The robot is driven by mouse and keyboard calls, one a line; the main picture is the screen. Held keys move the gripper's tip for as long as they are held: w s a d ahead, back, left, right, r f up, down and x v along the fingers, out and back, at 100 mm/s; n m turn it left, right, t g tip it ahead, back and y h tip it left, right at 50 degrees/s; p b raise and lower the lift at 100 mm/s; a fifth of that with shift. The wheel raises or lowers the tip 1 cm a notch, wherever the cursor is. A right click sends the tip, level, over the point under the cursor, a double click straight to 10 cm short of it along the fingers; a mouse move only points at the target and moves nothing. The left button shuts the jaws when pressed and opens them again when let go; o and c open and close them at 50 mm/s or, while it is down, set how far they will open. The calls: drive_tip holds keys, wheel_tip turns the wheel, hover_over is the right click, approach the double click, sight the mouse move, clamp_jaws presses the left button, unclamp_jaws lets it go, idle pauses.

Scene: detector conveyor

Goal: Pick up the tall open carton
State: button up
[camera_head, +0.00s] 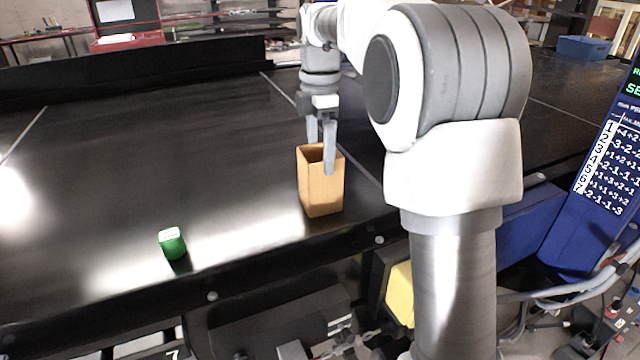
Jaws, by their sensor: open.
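The tall open carton (318,192) is brown and stands upright on the black conveyor belt, close to its near edge. Its open top faces up. My gripper (322,160) points down at the carton's top and is open. One finger overlaps the front of the carton in the picture, and the other is at the carton's mouth, its tip partly hidden. I cannot tell whether either finger touches the carton wall.
A small green object (172,243) with a pale top sits on the belt to the left. The belt (130,150) is otherwise clear there. A blue panel (590,190) with a number display stands at the right. A dark rail (130,72) runs along the back.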

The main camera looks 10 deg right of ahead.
sight(320, 174)
wheel_tip(320, 174, down, 6)
drive_tip(key=shift+r, duration=0.2)
drive_tip(key=c, duration=1)
drive_tip(key=shift+r, duration=1.8)
drive_tip(key=shift+s+d+r, duration=0.1)
drive_tip(key=shift+d+r, duration=0.1)
drive_tip(key=shift+r, duration=0.15)
drive_tip(key=s+d+r+b, duration=0.1)
drive_tip(key=s+d+r, duration=0.5)
drive_tip(key=s+d, duration=0.1)
drive_tip(key=shift+d+r+b, duration=0.3)
drive_tip(key=shift+d+b, duration=0.1)
drive_tip(key=shift+d, duration=0.5)
